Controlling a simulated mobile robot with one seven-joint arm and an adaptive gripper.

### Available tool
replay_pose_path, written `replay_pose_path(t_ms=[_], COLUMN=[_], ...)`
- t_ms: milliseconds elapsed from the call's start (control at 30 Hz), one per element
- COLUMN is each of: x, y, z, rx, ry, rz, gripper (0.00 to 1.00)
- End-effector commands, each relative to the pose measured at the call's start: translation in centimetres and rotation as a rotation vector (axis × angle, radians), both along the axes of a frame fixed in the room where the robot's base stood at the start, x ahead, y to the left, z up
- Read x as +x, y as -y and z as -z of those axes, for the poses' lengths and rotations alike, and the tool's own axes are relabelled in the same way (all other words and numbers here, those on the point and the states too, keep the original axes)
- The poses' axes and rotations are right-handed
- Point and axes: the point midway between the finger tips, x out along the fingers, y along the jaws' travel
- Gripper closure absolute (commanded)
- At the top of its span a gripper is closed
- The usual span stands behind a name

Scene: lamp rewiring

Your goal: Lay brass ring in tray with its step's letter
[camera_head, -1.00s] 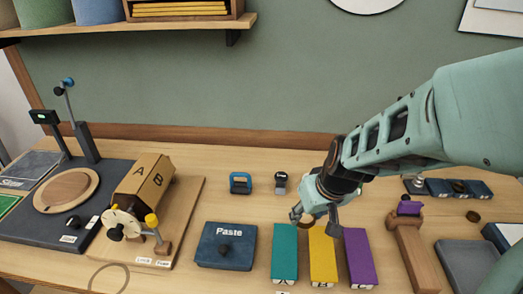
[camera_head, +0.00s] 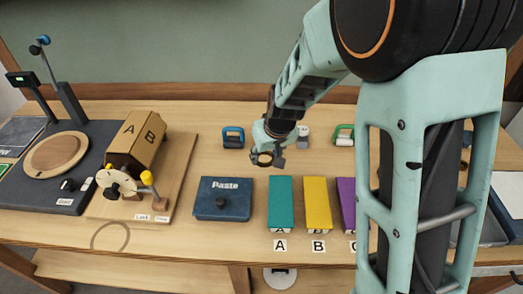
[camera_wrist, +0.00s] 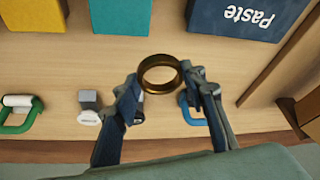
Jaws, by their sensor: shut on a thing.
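The brass ring (camera_wrist: 160,74) is held between the fingertips of my gripper (camera_wrist: 161,82) in the wrist view. In the head view my gripper (camera_head: 270,157) and the ring (camera_head: 264,160) are above the table, behind the teal block. A teal block (camera_head: 281,202), a yellow block (camera_head: 317,203) and a purple block (camera_head: 346,202) stand in a row. Letter cards A (camera_head: 280,246) and B (camera_head: 319,246) lie in front of the first two; a C card is partly hidden by my arm. I cannot tell whether these blocks are lidded trays.
A blue Paste box (camera_head: 222,199) stands left of the teal block. A wooden A/B box on a board (camera_head: 175,185) is further left. A blue clamp-like item (camera_head: 233,137) and a green one (camera_head: 344,134) lie behind. My arm hides much of the right side.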

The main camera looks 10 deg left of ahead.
Motion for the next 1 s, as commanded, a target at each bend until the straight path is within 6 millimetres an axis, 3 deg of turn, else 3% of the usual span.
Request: replay_pose_path(t_ms=[33,100,367,600,1000], x=[0.5,1.1,2.0,2.3,2.3], y=[-0.5,-1.1,-1.9,-2.2,-2.2], z=[1.5,2.2,3.5,6.7,7.2], rx=[-0.001,0.0,0.0,0.0,0.001], ry=[-0.002,-0.001,0.0,0.0,0.001], rz=[0.0,0.0,0.001,0.001,0.001], gripper=[0.88,0.88,0.88,0.88,0.88])
